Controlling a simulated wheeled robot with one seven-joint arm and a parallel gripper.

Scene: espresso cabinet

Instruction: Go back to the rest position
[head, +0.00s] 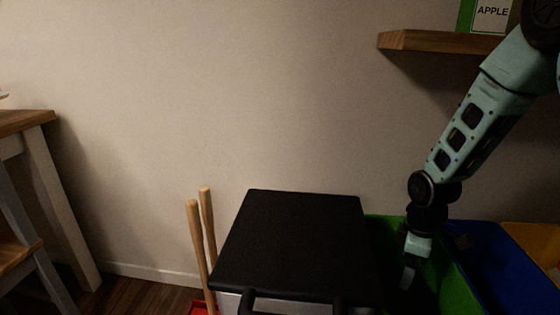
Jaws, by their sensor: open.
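My gripper (407,273) is at the lower right of the head view, at the end of my arm, which reaches down from the upper right. It points down over the green bin (453,288), in front of the bin's dark inside. The jaws are small and dim here. I see nothing held between them.
A black-topped box (292,240) with a dark handle stands left of the green bin. A blue bin (513,262) and a yellow bin (535,240) stand to the right. A wooden shelf (440,42) with an "APPLE" sign (491,14) is above. Two wooden handles (200,240) lean left.

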